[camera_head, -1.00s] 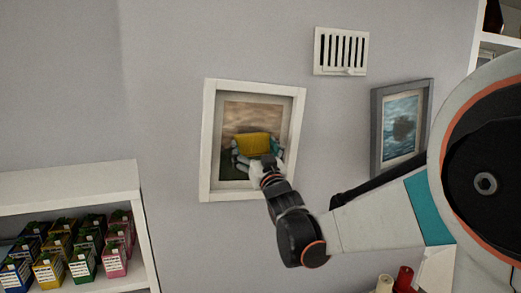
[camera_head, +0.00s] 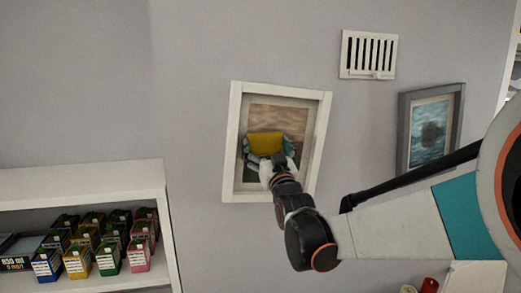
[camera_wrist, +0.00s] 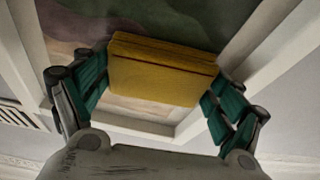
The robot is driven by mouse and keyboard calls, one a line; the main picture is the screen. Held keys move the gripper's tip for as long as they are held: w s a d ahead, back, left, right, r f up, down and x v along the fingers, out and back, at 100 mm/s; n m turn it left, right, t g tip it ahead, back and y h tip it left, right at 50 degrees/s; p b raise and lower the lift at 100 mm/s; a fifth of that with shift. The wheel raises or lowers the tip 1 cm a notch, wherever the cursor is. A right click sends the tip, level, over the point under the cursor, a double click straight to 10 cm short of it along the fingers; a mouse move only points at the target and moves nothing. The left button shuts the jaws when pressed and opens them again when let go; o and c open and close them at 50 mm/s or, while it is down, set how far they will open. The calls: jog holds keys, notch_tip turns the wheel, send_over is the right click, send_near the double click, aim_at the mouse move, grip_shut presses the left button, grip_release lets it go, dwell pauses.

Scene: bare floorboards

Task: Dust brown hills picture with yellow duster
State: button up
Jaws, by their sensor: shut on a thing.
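The brown hills picture (camera_head: 285,112) hangs on the wall in a white frame, near the middle of the head view. Its lower part is hidden behind my gripper (camera_head: 267,152). My gripper is shut on the yellow duster (camera_head: 264,142) and holds it in front of the picture. In the wrist view the duster (camera_wrist: 165,75) sits between the two green-padded fingers of the gripper (camera_wrist: 155,95). The picture (camera_wrist: 75,22) and its white frame show behind it. I cannot tell whether the duster touches the picture.
A second picture (camera_head: 428,128) in a grey frame hangs to the right, behind my arm. A wall vent (camera_head: 368,55) is above. A white shelf (camera_head: 80,185) with several colourful cartons (camera_head: 108,255) stands at lower left. Red objects (camera_head: 430,285) show at the lower right.

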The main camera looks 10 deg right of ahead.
aim_at(293, 140)
jog(key=shift+d+r, duration=0.1)
jog(key=shift+r, duration=0.35)
jog(key=shift+d+f+b, duration=0.2)
jog(key=shift+d+b, duration=0.15)
jog(key=shift+d, duration=1.2)
jog(key=shift+d+f+b, duration=0.25)
jog(key=shift+d+b, duration=0.1)
jog(key=shift+d, duration=1.2)
jog(key=shift+d+f+b, duration=0.2)
jog(key=shift+d+b, duration=0.15)
jog(key=shift+d, duration=1.2)
jog(key=shift+s, duration=0.1)
jog(key=s, duration=0.6)
jog(key=shift+p, duration=0.3)
jog(key=shift+s, duration=0.1)
jog(key=s, duration=0.3)
